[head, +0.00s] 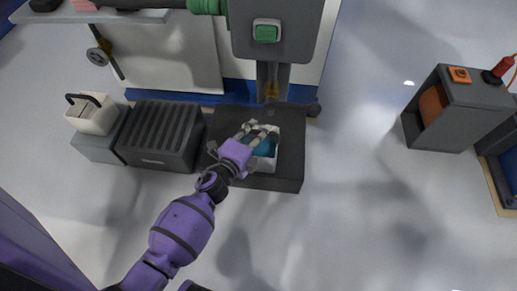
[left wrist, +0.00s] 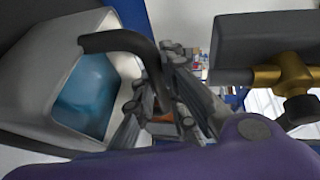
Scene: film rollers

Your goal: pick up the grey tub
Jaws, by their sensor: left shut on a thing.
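The grey tub (head: 266,163) is a pale, open container with blue contents. In the head view it is at the dark block under the machine's spout; I cannot tell whether it rests on the block or is just above it. In the left wrist view the tub (left wrist: 35,75) fills the left side and looks tilted, with the blue inside showing. My right gripper is not in view.
The dark block (head: 289,165) sits below a grey machine head (head: 275,30) with a brass spout (head: 271,90). A ribbed dark box (head: 160,133) and a cream handled container (head: 93,115) are at left. A grey box (head: 455,110) stands right; the floor between is clear.

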